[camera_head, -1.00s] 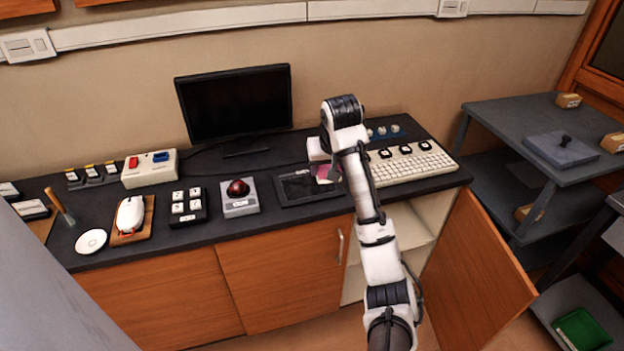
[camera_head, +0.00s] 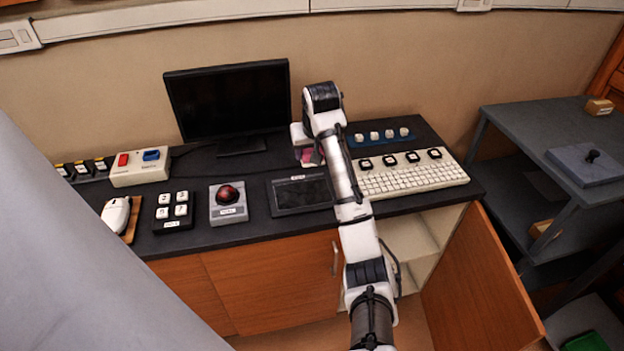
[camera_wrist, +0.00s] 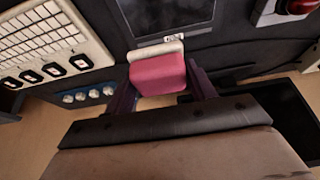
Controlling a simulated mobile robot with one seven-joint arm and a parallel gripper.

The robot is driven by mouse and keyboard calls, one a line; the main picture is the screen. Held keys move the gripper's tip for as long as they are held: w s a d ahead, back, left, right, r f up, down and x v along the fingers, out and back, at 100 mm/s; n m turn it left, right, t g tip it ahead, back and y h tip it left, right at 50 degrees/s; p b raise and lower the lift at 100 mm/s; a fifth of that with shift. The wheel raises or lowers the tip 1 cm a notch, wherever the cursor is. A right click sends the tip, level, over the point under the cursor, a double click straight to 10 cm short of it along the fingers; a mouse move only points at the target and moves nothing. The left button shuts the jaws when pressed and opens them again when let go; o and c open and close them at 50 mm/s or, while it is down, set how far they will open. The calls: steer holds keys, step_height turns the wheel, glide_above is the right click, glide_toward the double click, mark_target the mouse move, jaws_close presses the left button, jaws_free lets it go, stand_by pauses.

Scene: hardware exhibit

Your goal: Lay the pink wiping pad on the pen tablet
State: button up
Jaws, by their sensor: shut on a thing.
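The pink wiping pad (camera_wrist: 158,75) is held between the two fingers of my gripper (camera_wrist: 160,92) in the wrist view. A pale roll-like edge runs along its far side. In the head view my gripper (camera_head: 312,157) is partly hidden by my arm, and a bit of the pink pad (camera_head: 307,154) shows beside it. The dark pen tablet (camera_head: 301,194) lies flat on the black counter, just in front of the pad in the head view. Part of the tablet (camera_wrist: 163,14) also shows at the top of the wrist view. The pad appears apart from the tablet.
A white keyboard (camera_head: 412,178) lies right of the tablet, and a red trackball (camera_head: 228,203) on a grey base lies left. A monitor (camera_head: 230,100) stands behind. A blue strip with white knobs (camera_head: 382,137) is at the back right. A cabinet door (camera_head: 480,285) hangs open below.

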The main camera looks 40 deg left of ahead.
step_height(320, 180, down, 11)
steer(key=shift+p, duration=1.2)
steer(key=o, duration=1)
steer(key=shift+c, duration=0.2)
